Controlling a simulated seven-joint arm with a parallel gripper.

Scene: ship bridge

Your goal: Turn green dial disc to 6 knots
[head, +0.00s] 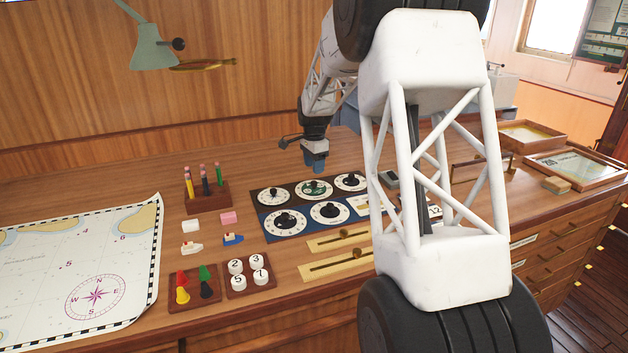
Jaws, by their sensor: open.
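The green dial disc (309,190) is the middle one in the back row of the dark dial panel (257,213). It has a white numbered ring around it and a dark knob on it. Its numbers and pointer are too small to read. My gripper (314,166) has blue fingertips and points down, just behind and above the green dial in the picture. It is open and empty. It looks apart from the dial, but the exact gap is hard to judge.
Other dials (283,222) surround the green one. Brass sliders (343,235) lie in front. Pencils stand in a wooden holder (207,198) to the left, near erasers, toy boats, pegs and number discs (250,276). A chart (70,270) lies far left. My arm hides the panel's right part.

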